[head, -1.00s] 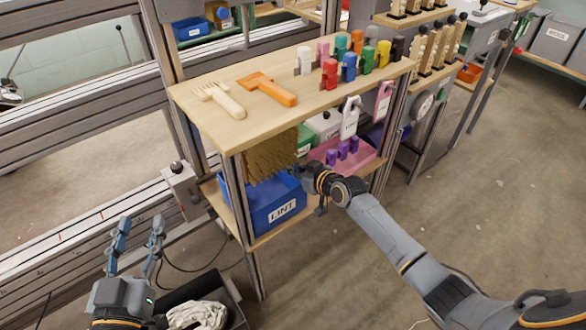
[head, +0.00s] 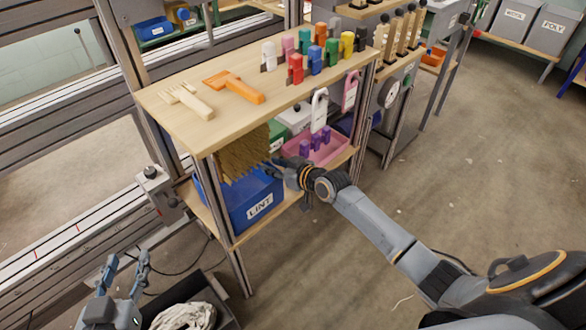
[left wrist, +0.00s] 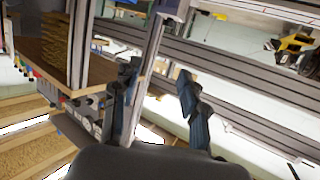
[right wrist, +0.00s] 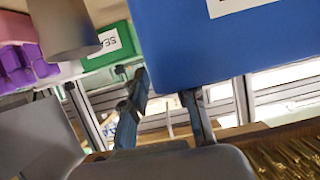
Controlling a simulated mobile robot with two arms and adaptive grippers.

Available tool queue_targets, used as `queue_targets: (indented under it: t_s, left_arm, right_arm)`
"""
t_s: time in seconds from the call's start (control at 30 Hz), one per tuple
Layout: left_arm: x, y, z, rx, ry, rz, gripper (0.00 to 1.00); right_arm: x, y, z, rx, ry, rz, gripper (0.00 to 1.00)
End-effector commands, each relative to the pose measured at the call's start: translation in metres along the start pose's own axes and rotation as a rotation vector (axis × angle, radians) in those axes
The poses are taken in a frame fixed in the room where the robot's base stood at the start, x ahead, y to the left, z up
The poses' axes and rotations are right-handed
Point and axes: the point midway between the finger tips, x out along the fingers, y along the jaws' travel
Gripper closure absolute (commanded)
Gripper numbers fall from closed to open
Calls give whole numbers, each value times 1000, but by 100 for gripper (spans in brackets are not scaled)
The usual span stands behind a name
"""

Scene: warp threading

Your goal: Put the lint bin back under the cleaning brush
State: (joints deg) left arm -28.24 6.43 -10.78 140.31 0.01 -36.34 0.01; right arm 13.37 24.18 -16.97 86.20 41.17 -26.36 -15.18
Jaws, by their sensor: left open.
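The blue lint bin (head: 238,212), with a white LINT label, stands on the lower shelf below the hanging tan brush bristles (head: 243,157). The bristles hide part of its open top. In the right wrist view the bin (right wrist: 240,45) fills the top right, and the bristles (right wrist: 290,155) show at bottom right. My right gripper (head: 275,163) is at the bin's right upper edge. Its fingers (right wrist: 165,85) are apart at the bin's rim, one fingertip partly hidden by the bin; a firm grip cannot be told. My left gripper (head: 127,262) is open and empty, left of the shelf (left wrist: 155,80).
The wooden table top (head: 215,135) above holds two brushes or combs and several coloured pegs. A pink tray (head: 325,152) with purple pieces sits right of the bin. A dark crate with white cloth (head: 185,316) is on the floor. The floor at right is clear.

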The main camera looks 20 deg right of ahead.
Motion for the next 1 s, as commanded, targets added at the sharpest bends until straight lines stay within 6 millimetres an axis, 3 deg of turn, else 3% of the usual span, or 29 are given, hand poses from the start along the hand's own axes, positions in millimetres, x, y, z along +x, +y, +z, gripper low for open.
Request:
queue_targets:
  t_s: [0.5,0.77,0.87,1.0]
  left_arm:
    - [-49,-14,93,-3,-545,-32,56]
    - [-70,-16,114,-7,-683,-40,56]
    - [-72,-17,117,-7,-699,-41,56]
    - [-72,-17,118,-7,-701,-41,56]
  right_arm:
    - [-69,0,0,0,-3,0,72]
    - [-87,0,0,0,-1,-1,72]
    - [-93,-18,8,-1,-27,-18,72]
    - [-121,-82,41,-7,-152,-60,72]
